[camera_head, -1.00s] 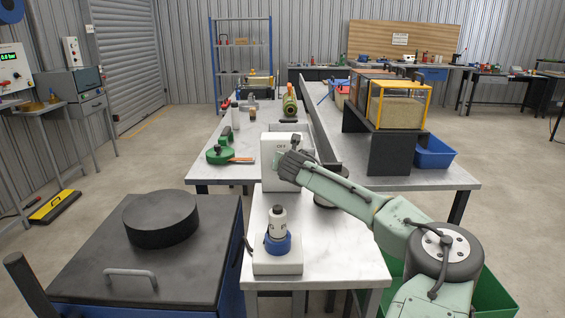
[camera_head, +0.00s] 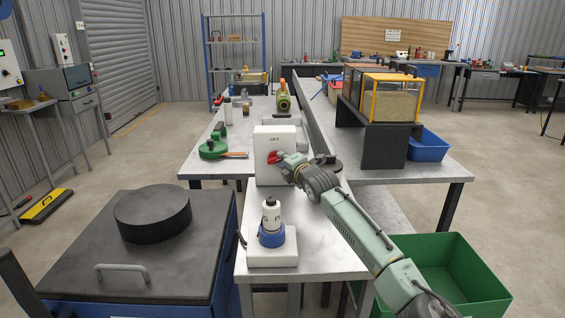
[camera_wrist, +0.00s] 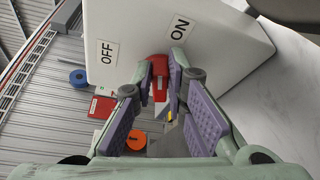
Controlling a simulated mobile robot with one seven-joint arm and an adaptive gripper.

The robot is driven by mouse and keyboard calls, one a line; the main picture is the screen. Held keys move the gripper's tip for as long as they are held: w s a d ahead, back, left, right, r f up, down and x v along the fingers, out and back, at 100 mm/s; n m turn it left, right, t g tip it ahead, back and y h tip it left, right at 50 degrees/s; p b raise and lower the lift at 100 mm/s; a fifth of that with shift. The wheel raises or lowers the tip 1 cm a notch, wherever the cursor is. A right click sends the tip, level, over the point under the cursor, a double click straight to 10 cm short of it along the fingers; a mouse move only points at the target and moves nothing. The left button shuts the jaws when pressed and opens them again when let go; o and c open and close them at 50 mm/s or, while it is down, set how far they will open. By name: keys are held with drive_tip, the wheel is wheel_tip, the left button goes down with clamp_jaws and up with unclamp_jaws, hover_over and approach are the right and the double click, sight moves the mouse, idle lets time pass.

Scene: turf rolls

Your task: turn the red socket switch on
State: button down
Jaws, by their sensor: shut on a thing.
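The red socket switch (camera_head: 273,157) is a red handle on the front of a white box (camera_head: 263,176) on the metal bench. An OFF label (camera_head: 274,139) shows above it. In the wrist view the red handle (camera_wrist: 160,66) lies between the fingertips of my gripper (camera_wrist: 160,84), which is shut on it. The OFF label (camera_wrist: 107,50) is on the left and the ON label (camera_wrist: 180,27) on the right of the white face. In the head view my gripper (camera_head: 285,160) reaches the switch from the right. The fingers partly hide the handle.
A white base with a blue socket and plug (camera_head: 272,235) stands on the bench in front of the box. A black-topped cabinet (camera_head: 80,240) is at left, a green bin (camera_head: 450,275) at right. Green and orange tools (camera_head: 212,150) lie behind left.

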drive_tip(key=m+b, duration=0.1)
drive_tip(key=b, duration=0.1)
drive_tip(key=f+m+t+y+b, duration=0.1)
drive_tip(key=m+b, duration=0.1)
drive_tip(key=b, duration=0.1)
drive_tip(key=shift+f, duration=0.15)
drive_tip(key=shift+m, duration=0.3)
drive_tip(key=c, duration=1.6)
unclamp_jaws()
drive_tip(key=v, duration=1.2)
